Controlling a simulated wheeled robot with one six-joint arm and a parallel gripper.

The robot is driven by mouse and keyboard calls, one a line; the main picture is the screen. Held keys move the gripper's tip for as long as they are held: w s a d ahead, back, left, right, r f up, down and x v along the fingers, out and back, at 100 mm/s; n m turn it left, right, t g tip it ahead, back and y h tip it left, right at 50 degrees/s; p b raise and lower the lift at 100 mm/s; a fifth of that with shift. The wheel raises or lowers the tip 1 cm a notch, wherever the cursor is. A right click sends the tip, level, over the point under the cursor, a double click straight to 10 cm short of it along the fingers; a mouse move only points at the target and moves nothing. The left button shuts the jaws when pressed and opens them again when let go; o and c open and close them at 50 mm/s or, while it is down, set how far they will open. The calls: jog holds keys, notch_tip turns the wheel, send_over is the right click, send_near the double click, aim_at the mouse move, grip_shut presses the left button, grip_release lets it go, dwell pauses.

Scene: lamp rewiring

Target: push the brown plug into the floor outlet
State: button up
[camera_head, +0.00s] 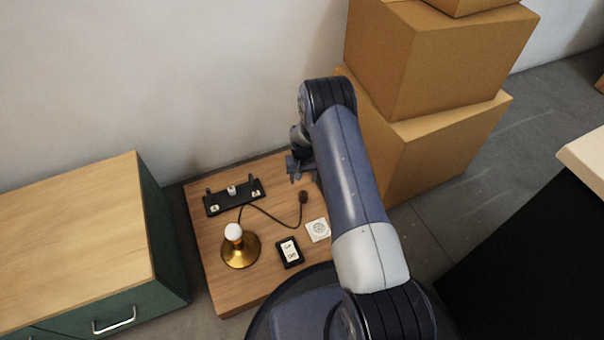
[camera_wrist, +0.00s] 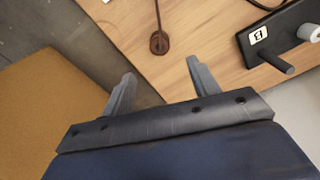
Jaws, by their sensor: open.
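The brown plug (camera_head: 304,196) lies on the wooden board at the end of a dark cord that runs to the brass lamp (camera_head: 240,250). In the wrist view the plug (camera_wrist: 159,43) lies beyond my fingertips, apart from them. The white floor outlet (camera_head: 318,229) sits on the board just below the plug in the head view, with nothing in it. My gripper (camera_head: 297,177) is over the board's back right part, behind the plug. In the wrist view my gripper (camera_wrist: 161,68) has its two fingers spread with nothing between them.
A black holder (camera_head: 234,205) with upright pegs stands at the board's back left. A black switch box (camera_head: 289,252) lies left of the outlet. Stacked cardboard boxes (camera_head: 420,160) stand close on the right. A green cabinet (camera_head: 160,240) with a wooden top stands left.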

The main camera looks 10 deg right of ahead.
aim_at(303, 193)
notch_tip(303, 193, down, 10)
jog(key=b, duration=0.4)
jog(key=shift+f, duration=0.1)
jog(key=shift+c, duration=0.6)
jog(key=c, duration=0.9)
jog(key=shift+r+p, duration=1.3)
jog(key=shift+r, duration=1.4)
jog(key=shift+c, duration=0.2)
jog(key=shift+s+d+r, duration=0.1)
jog(key=shift+s, duration=0.35)
jog(key=shift+s+d+p, duration=0.4)
jog(key=shift+s+p, duration=0.35)
jog(key=shift+s, duration=1.4)
jog(key=shift+s+d+p, duration=0.45)
jog(key=shift+s+p, duration=0.35)
jog(key=shift+s, duration=1.35)
jog(key=shift+s+d+p, duration=0.4)
jog(key=shift+s+p, duration=0.35)
jog(key=shift+s, duration=1.4)
jog(key=shift+b, duration=0.35)
